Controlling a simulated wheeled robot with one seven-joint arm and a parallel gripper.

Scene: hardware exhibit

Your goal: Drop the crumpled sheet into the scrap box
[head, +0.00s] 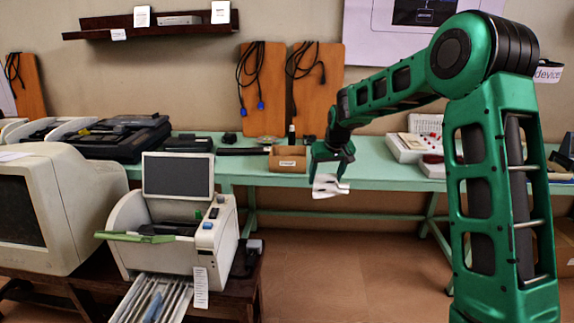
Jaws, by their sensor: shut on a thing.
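My gripper (331,176) is at the end of my green arm, in the middle of the head view. It is shut on a white crumpled sheet (329,187), which hangs below the fingers in front of the green table's front edge. A small open brown cardboard box (287,165) with a pale label stands on the green table, just left of and beyond my gripper. I take it to be the scrap box. Its inside is hard to make out from here.
The long green table (390,180) runs along the wall, with a dark bottle (291,135) behind the box and white devices (405,147) to the right. A beige printer (175,230) and an old monitor (60,205) stand at front left. The floor below my gripper is clear.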

